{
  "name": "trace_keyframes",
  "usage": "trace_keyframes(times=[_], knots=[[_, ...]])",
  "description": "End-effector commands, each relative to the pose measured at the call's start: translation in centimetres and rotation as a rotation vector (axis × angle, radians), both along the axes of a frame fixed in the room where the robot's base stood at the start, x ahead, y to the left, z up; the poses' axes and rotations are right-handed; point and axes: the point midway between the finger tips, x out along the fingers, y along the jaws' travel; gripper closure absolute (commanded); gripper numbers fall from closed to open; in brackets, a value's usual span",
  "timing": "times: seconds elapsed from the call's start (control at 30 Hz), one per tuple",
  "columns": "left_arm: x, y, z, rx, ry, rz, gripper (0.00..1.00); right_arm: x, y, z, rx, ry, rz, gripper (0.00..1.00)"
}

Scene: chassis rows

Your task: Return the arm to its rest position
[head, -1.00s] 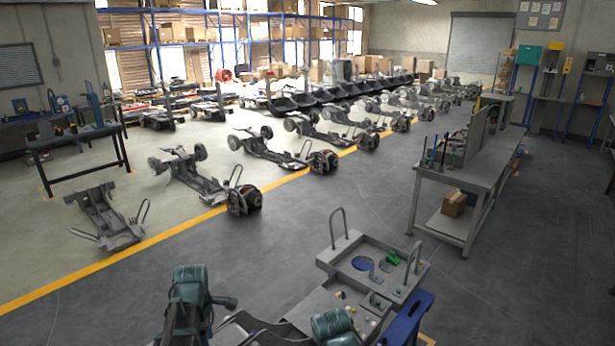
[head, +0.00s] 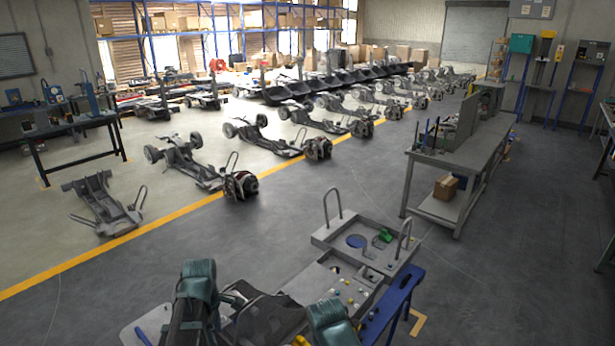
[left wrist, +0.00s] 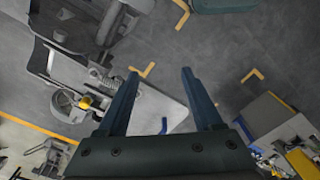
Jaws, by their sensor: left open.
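My left gripper (left wrist: 160,74) is open in the left wrist view, with its two dark blue fingers apart and nothing held between them. Beyond the fingers are grey floor and a light grey panel (left wrist: 165,112). In the head view my left arm's teal links show at the bottom, left of centre, folded close to my body; the fingers cannot be made out clearly there. My right arm's teal link shows at the bottom centre, but its gripper is out of view.
A grey tray (head: 322,236) with two upright handles, a green part (head: 383,235) and small pieces is in front of me. A grey workbench (head: 440,157) stands to the right. Chassis (head: 105,205) stand in rows behind a yellow floor line. Open floor lies between.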

Motion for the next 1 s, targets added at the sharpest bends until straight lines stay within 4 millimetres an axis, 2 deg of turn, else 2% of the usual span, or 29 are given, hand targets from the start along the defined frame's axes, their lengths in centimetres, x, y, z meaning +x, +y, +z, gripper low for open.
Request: trace_keyframes(times=[0.03,0.17,0.37,0.6,0.7,0.83,1.0], knots=[[-0.4,-0.7,-1.1,0.002,0.002,-0.046,0.33,0.0,0.0,-1.1,0.000,0.000,0.001,0.37],[-1.0,-2.5,-2.9,0.006,0.009,-0.191,0.33,0.0,0.0,-2.9,-0.001,0.000,0.004,0.37],[-2.7,-6.2,-6.9,0.015,0.023,-0.512,0.33,0.0,0.0,-6.9,-0.001,0.000,0.011,0.37],[-6.8,-12.7,-14.6,0.029,0.062,-1.147,0.33,0.0,-0.1,-14.7,-0.002,-0.002,0.023,0.37],[-8.5,-14.9,-17.2,0.032,0.080,-1.402,0.33,0.0,-0.1,-17.3,-0.002,-0.001,0.028,0.37],[-10.2,-16.8,-19.5,0.035,0.101,-1.659,0.33,0.0,-0.1,-19.7,-0.003,-0.002,0.033,0.37],[-11.5,-18.1,-20.9,0.035,0.119,-1.846,0.33,0.0,-0.1,-21.0,-0.003,-0.002,0.039,0.37]])
